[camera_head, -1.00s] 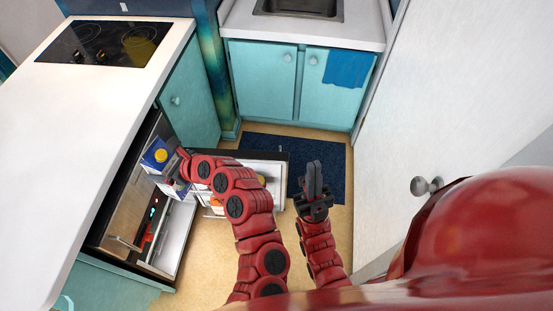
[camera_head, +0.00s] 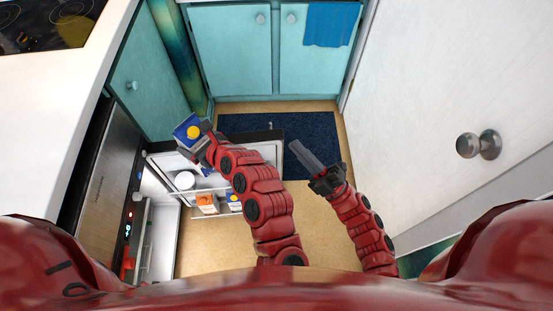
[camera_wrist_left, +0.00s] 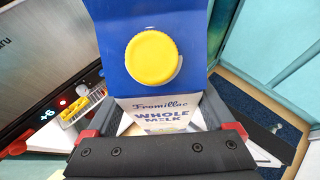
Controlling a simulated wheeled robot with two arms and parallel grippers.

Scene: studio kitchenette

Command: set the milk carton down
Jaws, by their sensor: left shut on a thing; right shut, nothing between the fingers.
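The milk carton (camera_head: 187,130) has a blue top and a round yellow cap. My left gripper (camera_head: 203,146) is shut on it and holds it near the far left end of the open fridge door (camera_head: 262,152). In the left wrist view the carton (camera_wrist_left: 151,97) sits between the fingers of my left gripper (camera_wrist_left: 160,122), cap towards the camera, with "Whole Milk" lettering below. The carton's underside is hidden, so I cannot tell whether it touches anything. My right gripper (camera_head: 307,158) is shut and empty over the floor, right of the door.
The door holds an orange-and-white carton (camera_head: 207,203), a smaller blue-and-yellow item (camera_head: 234,202) and a round white thing (camera_head: 184,180). The fridge's display panel (camera_head: 128,228) is at left. A dark blue mat (camera_head: 308,133) lies beyond. A white door with a knob (camera_head: 478,145) stands at right.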

